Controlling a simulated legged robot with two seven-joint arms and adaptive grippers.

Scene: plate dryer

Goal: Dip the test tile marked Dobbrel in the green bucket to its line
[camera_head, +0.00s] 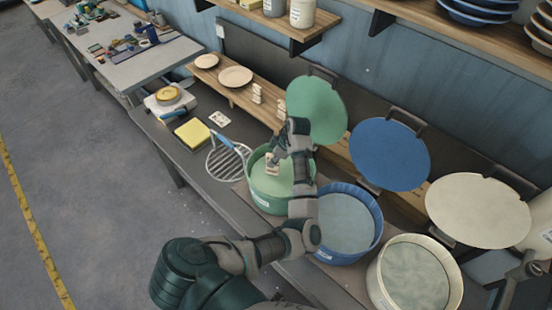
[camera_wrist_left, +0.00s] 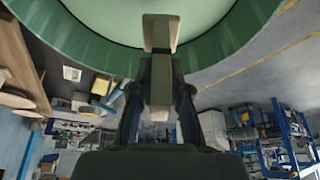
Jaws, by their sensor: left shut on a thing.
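My left gripper (camera_head: 279,157) reaches over the green bucket (camera_head: 267,202) and points down. It is shut on a small pale test tile (camera_head: 272,165), which also shows between the fingers in the wrist view (camera_wrist_left: 160,38). The tile hangs inside the rim, over the pale green liquid (camera_wrist_left: 105,12). I cannot tell whether its lower end touches the liquid. The marking and line on the tile are not readable. The green lid (camera_head: 316,108) stands upright behind the bucket. My right gripper is not in view.
A blue bucket (camera_head: 345,225) and a cream bucket (camera_head: 413,275) stand to the right, with a blue lid (camera_head: 389,154) and a cream lid (camera_head: 478,210) behind. A round wire rack (camera_head: 226,162) and a yellow sponge (camera_head: 192,133) lie left. More tiles (camera_head: 256,93) stand on the wooden shelf.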

